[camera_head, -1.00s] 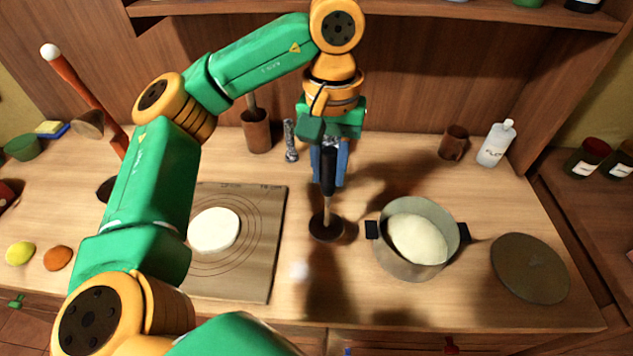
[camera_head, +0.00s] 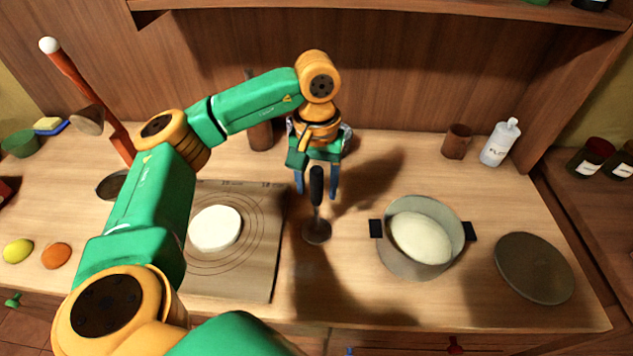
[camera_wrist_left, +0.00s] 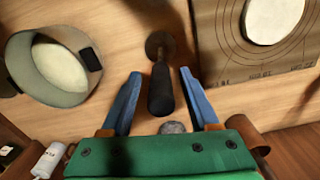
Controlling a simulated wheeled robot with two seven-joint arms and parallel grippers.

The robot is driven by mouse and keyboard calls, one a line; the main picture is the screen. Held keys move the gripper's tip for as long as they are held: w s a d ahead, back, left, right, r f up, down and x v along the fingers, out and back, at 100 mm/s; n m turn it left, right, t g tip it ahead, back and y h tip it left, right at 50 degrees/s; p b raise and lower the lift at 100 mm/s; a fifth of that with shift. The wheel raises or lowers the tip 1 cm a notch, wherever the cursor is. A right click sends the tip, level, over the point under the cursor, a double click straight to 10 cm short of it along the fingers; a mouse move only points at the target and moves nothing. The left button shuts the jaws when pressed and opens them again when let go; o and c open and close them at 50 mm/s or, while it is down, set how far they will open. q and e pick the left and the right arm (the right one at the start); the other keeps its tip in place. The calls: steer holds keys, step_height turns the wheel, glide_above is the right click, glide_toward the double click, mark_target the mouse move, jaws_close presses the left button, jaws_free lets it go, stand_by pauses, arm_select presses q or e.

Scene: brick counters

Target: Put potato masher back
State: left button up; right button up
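The potato masher (camera_head: 316,232) stands on its round head on the counter, right of the mat, with its black handle pointing up. In the left wrist view its black handle (camera_wrist_left: 161,91) lies between the fingers, with clear gaps on both sides. My left gripper (camera_head: 317,194) is open, its blue fingers spread beside the upper handle; it also shows open in the left wrist view (camera_wrist_left: 160,73). My right gripper is not in view.
A brown mat (camera_head: 265,265) with white dough (camera_head: 215,229) lies left of the masher. A pot (camera_head: 391,252) with dough stands right, beside a round lid (camera_head: 535,268). A brown cup (camera_head: 261,136) stands behind. A brown mug (camera_head: 457,141) and white bottle (camera_head: 499,144) stand back right.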

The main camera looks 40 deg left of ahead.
arm_select(q)
steer(key=shift+r, duration=0.2)
steer(key=shift+w+r, duration=0.1)
steer(key=shift+r, duration=0.2)
step_height(320, 180, up, 11)
steer(key=p, duration=0.3)
steer(key=shift+r, duration=0.2)
steer(key=shift+f, duration=0.1)
